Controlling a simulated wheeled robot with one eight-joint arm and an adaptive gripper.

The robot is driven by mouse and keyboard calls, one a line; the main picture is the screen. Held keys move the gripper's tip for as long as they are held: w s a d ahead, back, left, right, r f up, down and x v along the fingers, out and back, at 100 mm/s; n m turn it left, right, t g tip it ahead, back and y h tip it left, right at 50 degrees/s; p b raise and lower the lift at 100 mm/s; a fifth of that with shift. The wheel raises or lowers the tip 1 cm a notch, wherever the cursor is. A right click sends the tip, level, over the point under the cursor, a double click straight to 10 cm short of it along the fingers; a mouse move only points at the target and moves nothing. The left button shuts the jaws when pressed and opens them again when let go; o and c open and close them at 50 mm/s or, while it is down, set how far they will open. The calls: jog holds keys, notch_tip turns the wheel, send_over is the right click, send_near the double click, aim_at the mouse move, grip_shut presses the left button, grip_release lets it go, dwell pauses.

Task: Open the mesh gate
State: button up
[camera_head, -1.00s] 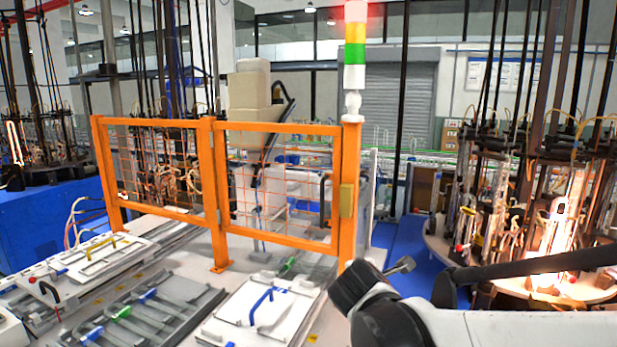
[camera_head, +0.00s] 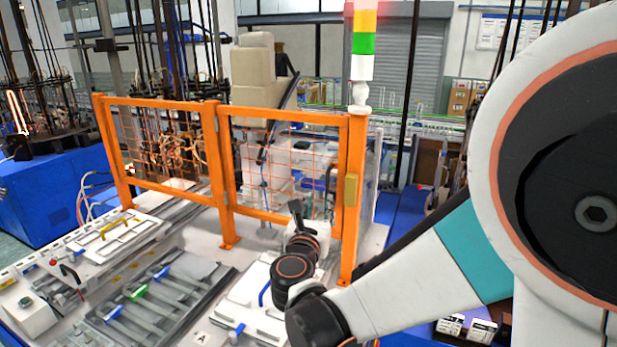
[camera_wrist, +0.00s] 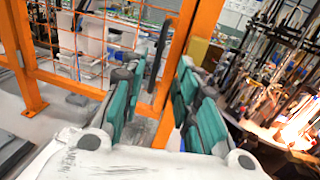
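The mesh gate (camera_head: 288,170) is an orange frame with orange wire mesh, closed between a middle post and the right post (camera_head: 355,200). It also shows in the wrist view (camera_wrist: 75,45). Its dark upright handle (camera_head: 332,182) is on the right side of the gate; in the wrist view the handle (camera_wrist: 159,50) appears between my fingers, beyond their tips. My gripper (camera_wrist: 158,72) has teal-padded fingers spread apart with nothing held. In the head view my gripper (camera_head: 296,212) is in front of the gate's lower right part, and its fingers are hardly visible.
A yellow box (camera_head: 351,190) is fixed on the right post, below a signal light (camera_head: 364,40). A second mesh panel (camera_head: 165,150) stands to the left. White worktops and a grey rack (camera_head: 160,300) lie in front. A glowing machine (camera_wrist: 300,120) is at the right.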

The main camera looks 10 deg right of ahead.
aim_at(327, 184)
jog(key=x, duration=1.3)
jog(key=shift+w+d, duration=0.1)
jog(key=shift+d, duration=0.1)
grip_shut()
